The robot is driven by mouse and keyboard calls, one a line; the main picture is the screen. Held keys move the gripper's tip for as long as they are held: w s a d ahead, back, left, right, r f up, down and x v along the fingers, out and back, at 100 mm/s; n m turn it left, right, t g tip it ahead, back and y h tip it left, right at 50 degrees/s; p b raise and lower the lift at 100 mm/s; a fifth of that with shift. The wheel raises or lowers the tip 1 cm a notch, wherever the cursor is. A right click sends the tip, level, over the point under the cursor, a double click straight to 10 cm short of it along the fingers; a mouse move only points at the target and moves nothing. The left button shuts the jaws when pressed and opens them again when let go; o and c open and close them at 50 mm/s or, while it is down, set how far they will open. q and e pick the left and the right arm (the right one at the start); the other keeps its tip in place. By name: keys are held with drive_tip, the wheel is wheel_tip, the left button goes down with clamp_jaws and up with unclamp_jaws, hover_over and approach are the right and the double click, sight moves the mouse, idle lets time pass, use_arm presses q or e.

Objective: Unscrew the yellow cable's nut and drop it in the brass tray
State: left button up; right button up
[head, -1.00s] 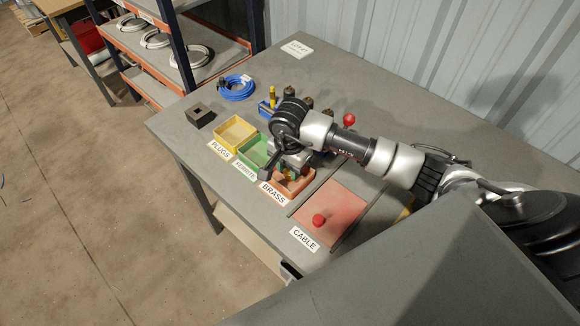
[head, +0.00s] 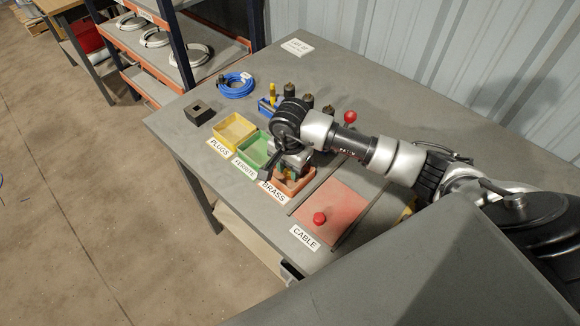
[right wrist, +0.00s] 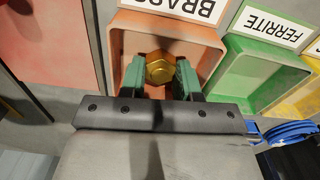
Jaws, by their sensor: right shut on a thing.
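My right gripper (right wrist: 161,78) is shut on a brass-coloured hex nut (right wrist: 159,69), held between its green fingertips. The gripper and nut are over the orange brass tray (right wrist: 208,54), which looks otherwise empty in the right wrist view. In the head view the brass tray (head: 301,184) is partly hidden under my right gripper (head: 285,174). A yellow upright piece (head: 273,91), perhaps the yellow cable's end, stands at a blue fixture (head: 265,106) behind the trays. My left gripper is not in view.
The green ferrite tray (head: 246,155) and yellow plugs tray (head: 226,138) stand left of the brass tray. A red cable pad (head: 345,205) with a red knob (head: 319,218) lies to the right. A blue cable coil (head: 237,92) and dark posts (head: 290,90) are behind.

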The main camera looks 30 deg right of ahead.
idle(0.4)
drive_tip(key=o, duration=1.1)
drive_tip(key=shift+r+p, duration=1.95)
drive_tip(key=shift+r, duration=1.5)
drive_tip(key=shift+a, duration=0.1)
